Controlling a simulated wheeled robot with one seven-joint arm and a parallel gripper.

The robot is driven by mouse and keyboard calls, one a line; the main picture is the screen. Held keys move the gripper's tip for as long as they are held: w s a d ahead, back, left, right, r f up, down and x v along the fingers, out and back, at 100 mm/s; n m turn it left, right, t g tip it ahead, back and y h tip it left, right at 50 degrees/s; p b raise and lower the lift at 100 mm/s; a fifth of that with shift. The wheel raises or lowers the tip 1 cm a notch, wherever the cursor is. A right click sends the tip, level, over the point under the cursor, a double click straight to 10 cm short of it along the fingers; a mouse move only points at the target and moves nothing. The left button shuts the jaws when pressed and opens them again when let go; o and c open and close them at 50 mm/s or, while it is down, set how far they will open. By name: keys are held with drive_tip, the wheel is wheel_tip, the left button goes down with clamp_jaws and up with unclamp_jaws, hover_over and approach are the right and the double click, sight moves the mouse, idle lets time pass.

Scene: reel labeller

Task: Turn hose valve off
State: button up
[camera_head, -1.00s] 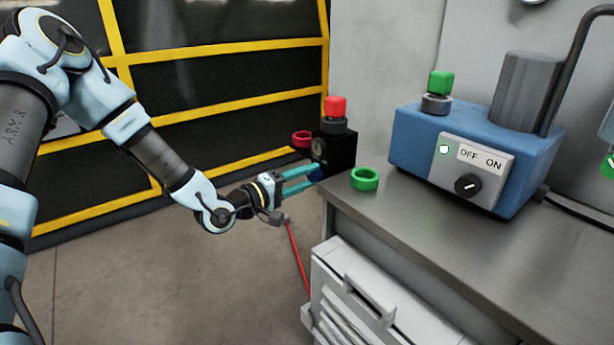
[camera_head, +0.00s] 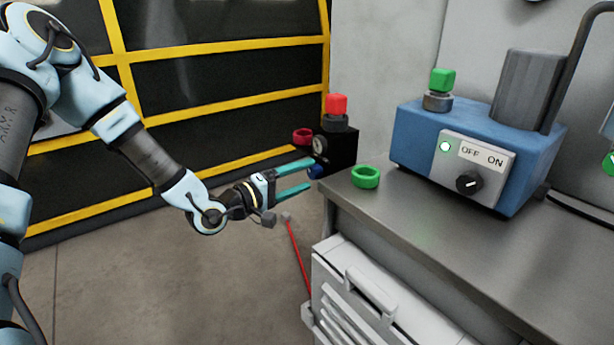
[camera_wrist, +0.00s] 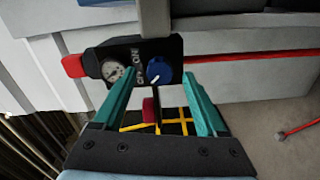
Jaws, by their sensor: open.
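The hose valve is a black block (camera_head: 342,148) at the bench's left edge, with a round gauge and a blue knob (camera_head: 316,171) on its face. My gripper (camera_head: 309,175) is open and empty, with teal fingers spread in front of the knob. In the wrist view the knob appears between the fingertips (camera_wrist: 158,78), apart from both.
A blue machine (camera_head: 420,150) with its own OFF/ON dial stands on the grey bench (camera_head: 440,235). A green ring (camera_head: 365,177) lies near the valve. A red hose (camera_wrist: 250,57) runs right in the wrist view. White drawers (camera_head: 365,300) stand below; open floor lies left.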

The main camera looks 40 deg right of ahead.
drive_tip(key=a+b, duration=0.1)
drive_tip(key=a, duration=0.8)
drive_tip(key=shift+w, duration=0.25)
drive_tip(key=shift+w, duration=0.1)
drive_tip(key=w+a+t+y+p, duration=0.2)
drive_tip(key=w+a+y, duration=0.2)
drive_tip(key=a, duration=0.3)
drive_tip(key=w+a+f+m+t+y+p, duration=0.1)
drive_tip(key=w+a+t+y, duration=0.1)
drive_tip(key=w+a+y, duration=0.35)
drive_tip(key=w+a+t+y+p, duration=0.1)
drive_tip(key=w+a+y+p, duration=0.15)
drive_tip(key=a, duration=0.65)
drive_tip(key=s+a+r+n+g+y+p, duration=0.1)
drive_tip(key=s+a+r+y, duration=0.2)
drive_tip(key=a, duration=0.5)
drive_tip(key=s+a+r+n+g+y+p, duration=0.1)
drive_tip(key=s+a+r+y+p, duration=0.1)
drive_tip(key=s+a+r, duration=0.4)
wheel_tip(320, 180, up, 2)
drive_tip(key=a, duration=0.2)
drive_tip(key=shift+a+n+y, duration=0.3)
drive_tip(key=shift+a+y, duration=0.1)
